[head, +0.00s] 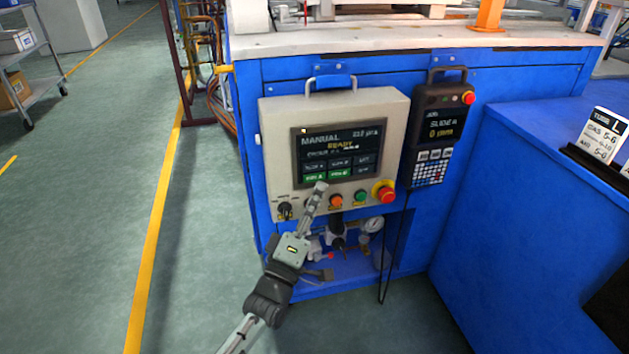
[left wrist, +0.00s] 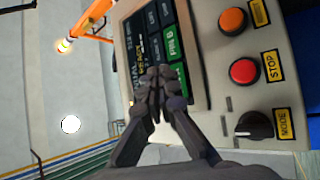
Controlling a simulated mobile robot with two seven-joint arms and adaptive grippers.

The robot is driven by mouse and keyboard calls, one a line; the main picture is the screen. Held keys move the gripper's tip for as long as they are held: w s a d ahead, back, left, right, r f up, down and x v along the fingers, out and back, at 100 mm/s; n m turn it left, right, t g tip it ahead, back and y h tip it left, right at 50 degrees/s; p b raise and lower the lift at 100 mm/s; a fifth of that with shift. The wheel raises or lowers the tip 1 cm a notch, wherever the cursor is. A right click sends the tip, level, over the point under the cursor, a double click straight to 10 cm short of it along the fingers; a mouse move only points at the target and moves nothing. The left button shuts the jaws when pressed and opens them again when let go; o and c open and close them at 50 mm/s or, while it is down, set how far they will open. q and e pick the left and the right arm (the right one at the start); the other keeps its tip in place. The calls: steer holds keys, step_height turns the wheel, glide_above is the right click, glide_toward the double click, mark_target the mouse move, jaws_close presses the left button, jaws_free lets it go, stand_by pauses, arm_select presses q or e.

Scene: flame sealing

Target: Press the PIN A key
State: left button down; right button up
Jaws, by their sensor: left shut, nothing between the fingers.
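The grey control panel (head: 270,150) carries a dark screen (head: 340,150) with the words MANUAL and READY and rows of touch keys. The PIN A key (head: 313,177) is the green key at the bottom left of the screen. In the left wrist view it is the green patch (left wrist: 181,76) partly hidden behind my fingers. The green PIN B key (left wrist: 171,42) is beside it. My left gripper (head: 321,186) is shut and empty, its tips in front of the screen's lower edge by PIN A. I cannot tell whether they touch. My right gripper is not in view.
Below the screen are a MODE knob (left wrist: 255,126), a red STOP button (left wrist: 243,71), an orange button (head: 335,201), a green button (head: 361,196) and a red emergency stop (head: 384,192). A handheld pendant (head: 437,125) hangs to the right. Open floor (head: 90,200) lies left.

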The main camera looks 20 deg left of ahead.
arm_select(q)
steer(key=shift+w+a, duration=0.3)
steer(key=shift+w, duration=0.15)
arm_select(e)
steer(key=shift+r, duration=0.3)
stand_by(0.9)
arm_select(q)
steer(key=shift+w+a, duration=0.2)
steer(key=shift+w, duration=0.15)
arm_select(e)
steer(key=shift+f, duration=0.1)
arm_select(q)
steer(key=shift+w+a, duration=0.2)
steer(key=shift+w, duration=0.05)
stand_by(0.5)
steer(key=shift+s, duration=0.1)
steer(key=shift+s+d, duration=0.4)
steer(key=shift+s, duration=0.15)
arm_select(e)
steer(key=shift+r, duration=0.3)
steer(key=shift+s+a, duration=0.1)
